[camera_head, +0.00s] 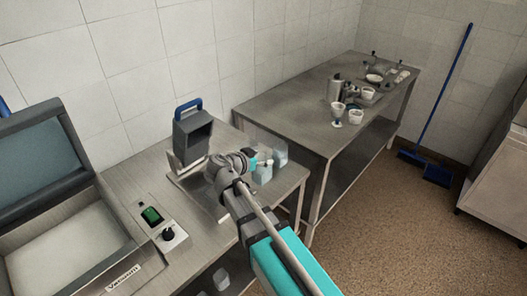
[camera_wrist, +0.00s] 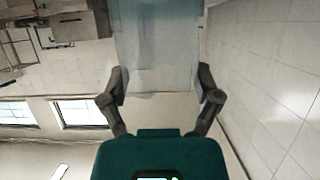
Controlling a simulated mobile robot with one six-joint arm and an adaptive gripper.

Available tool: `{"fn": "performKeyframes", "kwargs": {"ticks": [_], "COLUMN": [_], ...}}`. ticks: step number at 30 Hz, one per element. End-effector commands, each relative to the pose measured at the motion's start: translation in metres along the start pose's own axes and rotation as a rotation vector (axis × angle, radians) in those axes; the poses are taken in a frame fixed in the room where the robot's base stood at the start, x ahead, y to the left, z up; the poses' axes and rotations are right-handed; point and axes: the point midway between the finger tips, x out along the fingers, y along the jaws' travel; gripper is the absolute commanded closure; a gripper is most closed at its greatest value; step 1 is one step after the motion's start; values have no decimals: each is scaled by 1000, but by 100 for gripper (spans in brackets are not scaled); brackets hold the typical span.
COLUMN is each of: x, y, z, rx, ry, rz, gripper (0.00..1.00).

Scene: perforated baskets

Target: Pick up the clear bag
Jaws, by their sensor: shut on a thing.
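The clear bag (camera_wrist: 158,48) is a pale, see-through sheet at the top middle of the wrist view. Its near edge lies between the two fingers of my gripper (camera_wrist: 163,88), which is shut on it. In the head view my gripper (camera_head: 252,162) is over the right end of the near steel table, partly hidden by my own wrist. A faint see-through patch, the clear bag (camera_head: 262,139), shows just beyond it. I cannot make out its full outline there.
On the near table (camera_head: 122,175) stand a machine with a dark lid (camera_head: 40,150), a blue-handled grey device (camera_head: 193,135) and bottles (camera_head: 263,173) close to my gripper. A farther table (camera_head: 290,115) holds cups and jars. A blue broom (camera_head: 437,172) leans by the wall.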

Motion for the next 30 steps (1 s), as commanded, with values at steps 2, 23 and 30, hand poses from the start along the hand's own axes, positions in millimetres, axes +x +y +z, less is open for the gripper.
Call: {"fn": "performKeyframes", "kwargs": {"ticks": [2,23,30], "x": [-5,-8,-16], "y": [4,5,3], "z": [-1,-1,0], "rx": [0,0,-1], "ry": [1,1,0], "rz": [0,0,-1], "gripper": [80,80,80]}}
